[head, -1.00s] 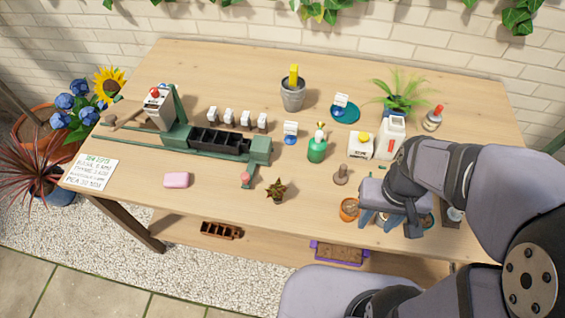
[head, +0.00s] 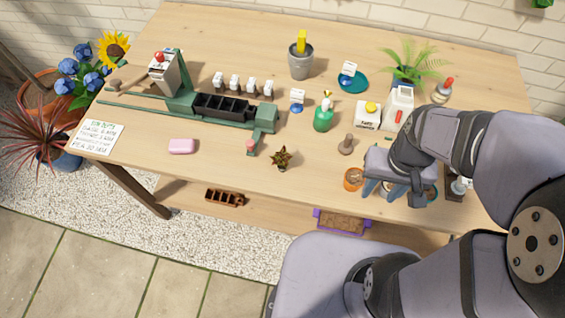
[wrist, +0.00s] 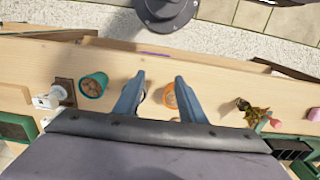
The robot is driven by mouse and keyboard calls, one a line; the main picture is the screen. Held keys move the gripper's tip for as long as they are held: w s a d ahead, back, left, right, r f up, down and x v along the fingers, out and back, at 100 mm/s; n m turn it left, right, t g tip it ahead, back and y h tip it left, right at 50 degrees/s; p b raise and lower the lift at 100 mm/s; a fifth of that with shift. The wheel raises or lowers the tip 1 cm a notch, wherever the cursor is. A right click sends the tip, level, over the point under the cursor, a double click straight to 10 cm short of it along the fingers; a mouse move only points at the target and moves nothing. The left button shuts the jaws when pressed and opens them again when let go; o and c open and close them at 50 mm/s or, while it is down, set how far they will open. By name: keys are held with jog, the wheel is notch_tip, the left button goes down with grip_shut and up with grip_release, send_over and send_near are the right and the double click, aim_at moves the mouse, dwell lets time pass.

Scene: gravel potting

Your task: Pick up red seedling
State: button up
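The small spiky plant (head: 281,157), dark reddish-brown and green, is the likeliest red seedling. It stands near the table's front edge, left of my gripper in the head view. In the wrist view this plant (wrist: 252,110) lies to the right, apart from my fingers. My gripper (head: 392,190) is over the front right of the table. In the wrist view my gripper (wrist: 160,92) has its two blue-grey fingers spread, with no object clasped. An orange pot (wrist: 171,97) shows between the fingertips. A pale round thing is partly hidden behind the left finger.
A teal pot (wrist: 93,85) stands beside my fingers. A brown wooden-handled tool (head: 346,145), white jug (head: 398,108) and green spray bottle (head: 323,117) stand behind. A green rail with a black tray (head: 224,107) is further left. The table around the pink block (head: 182,146) is clear.

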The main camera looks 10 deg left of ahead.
jog(key=shift+c, duration=1.1)
jog(key=shift+r, duration=0.1)
